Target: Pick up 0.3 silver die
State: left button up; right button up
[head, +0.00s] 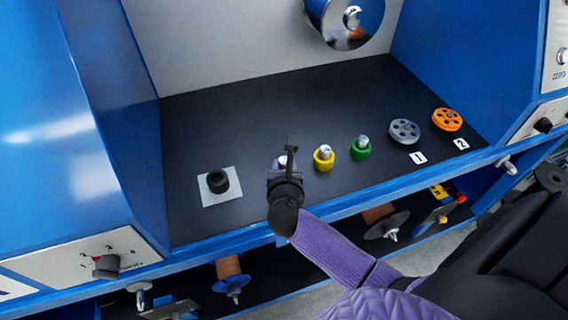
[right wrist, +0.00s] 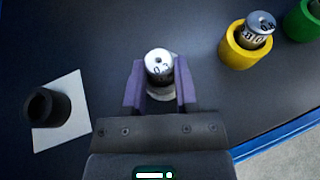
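The silver die (right wrist: 159,66) with a dark mark that reads like 0.3 stands upright in a pale ring-shaped holder (right wrist: 160,93) in the right wrist view. My right gripper (right wrist: 160,88) has its two purple fingers on either side of the die and holder, with a small gap showing, so it is open around them. In the head view the right gripper (head: 289,160) reaches over the black shelf and hides most of the die (head: 283,162). My left gripper is not in view.
To the right stand a yellow holder (head: 324,164) and a green holder (head: 360,153), each with a silver die. A black cup (head: 217,181) sits on a white square (head: 222,198) at left. Grey (head: 405,132) and orange (head: 447,119) pulleys lie at right. Blue walls bound the shelf.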

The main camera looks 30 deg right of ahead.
grip_shut()
